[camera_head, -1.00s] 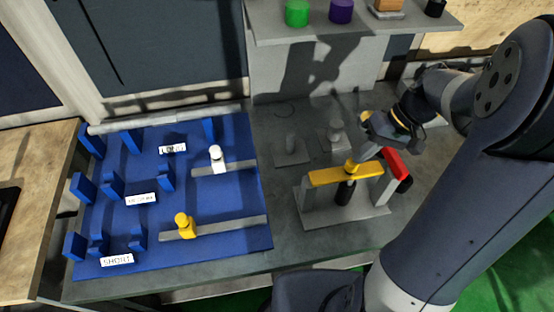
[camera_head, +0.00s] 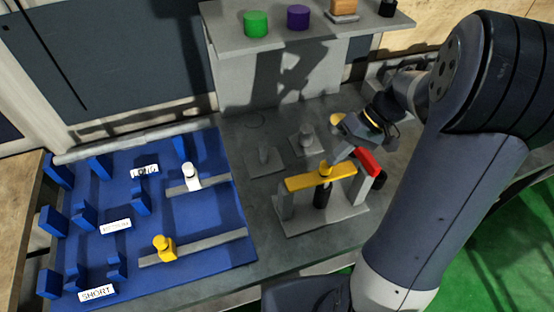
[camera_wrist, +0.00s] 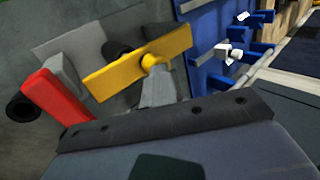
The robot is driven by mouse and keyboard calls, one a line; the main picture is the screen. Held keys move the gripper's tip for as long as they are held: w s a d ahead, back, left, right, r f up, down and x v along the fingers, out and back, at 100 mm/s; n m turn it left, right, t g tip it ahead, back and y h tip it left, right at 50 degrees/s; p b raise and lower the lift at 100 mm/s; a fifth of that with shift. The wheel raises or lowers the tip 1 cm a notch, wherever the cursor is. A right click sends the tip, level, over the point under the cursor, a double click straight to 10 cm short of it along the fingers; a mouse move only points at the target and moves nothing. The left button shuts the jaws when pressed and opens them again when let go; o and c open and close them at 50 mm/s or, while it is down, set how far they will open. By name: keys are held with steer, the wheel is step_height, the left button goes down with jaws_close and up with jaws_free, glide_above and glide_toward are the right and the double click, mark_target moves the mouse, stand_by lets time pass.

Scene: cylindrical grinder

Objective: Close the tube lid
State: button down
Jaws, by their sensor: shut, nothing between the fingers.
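A grey stand (camera_head: 345,212) on the bench carries a yellow bar (camera_head: 300,183) lying level across its two posts, with a yellow knob (camera_head: 326,168) on it. A dark upright cylinder (camera_head: 321,196) stands under the bar. A red piece (camera_head: 367,160) sits at the bar's right end; it also shows in the wrist view (camera_wrist: 55,97). I cannot tell which part is the tube lid. My gripper (camera_head: 337,157) is shut and empty, just above and behind the bar beside the knob. In the wrist view its fingers (camera_wrist: 158,82) point at the knob; contact is unclear.
A blue board (camera_head: 120,225) with a white knob piece (camera_head: 191,176) and a yellow one (camera_head: 164,247) lies to the left. Two small grey stands (camera_head: 264,160) (camera_head: 307,140) are behind the fixture. A shelf (camera_head: 300,35) above holds coloured cylinders.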

steer(key=w+d+r, duration=0.1)
steer(key=d+r, duration=0.1)
steer(key=d, duration=0.1)
steer(key=d+r, duration=0.2)
steer(key=d, duration=0.1)
steer(key=w+d+r, duration=0.1)
steer(key=d+r, duration=0.1)
steer(key=d, duration=0.1)
steer(key=shift+w+d+r+p, duration=0.2)
steer(key=shift+w+r+p, duration=0.1)
steer(key=shift+w+p, duration=0.05)
steer(key=shift+a, duration=0.15)
steer(key=p, duration=0.2)
glide_above(334, 172)
steer(key=d, duration=0.1)
steer(key=f, duration=0.3)
steer(key=a+f+b, duration=0.1)
steer(key=f, duration=0.1)
steer(key=shift+f+b, duration=0.6)
steer(key=shift+f, duration=0.05)
steer(key=shift+r, duration=0.1)
